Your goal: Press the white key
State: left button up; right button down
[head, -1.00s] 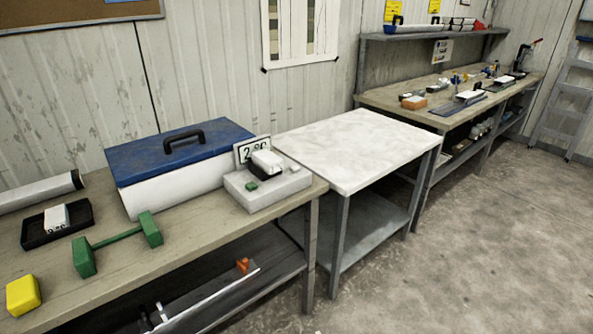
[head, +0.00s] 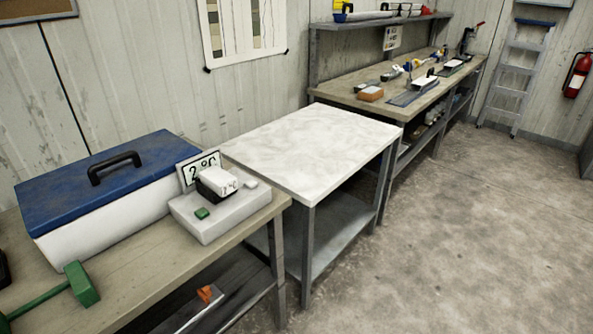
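A pale grey box-shaped device (head: 208,224) sits at the right end of the near wooden bench. A small white key (head: 250,183) shows on its top toward the right rear corner. A small green key (head: 202,213) is on its top near the front left. A white and black block (head: 218,181) with a small label rests on top of the device, between the two keys. A sign reading about 2 °C (head: 199,168) stands upright behind it. Neither of my grippers is in view.
A blue-lidded white cooler box (head: 100,235) stands left of the device. A green bar with block ends (head: 82,284) lies at the front left. A bare pale-topped table (head: 310,150) stands to the right. The concrete floor (head: 460,240) is clear.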

aim_at(251, 183)
jog(key=z, duration=0.15)
jog(key=i, duration=0.8)
jog(key=u, duration=0.7)
jog(key=i, duration=0.35)
jog(key=u, duration=0.3)
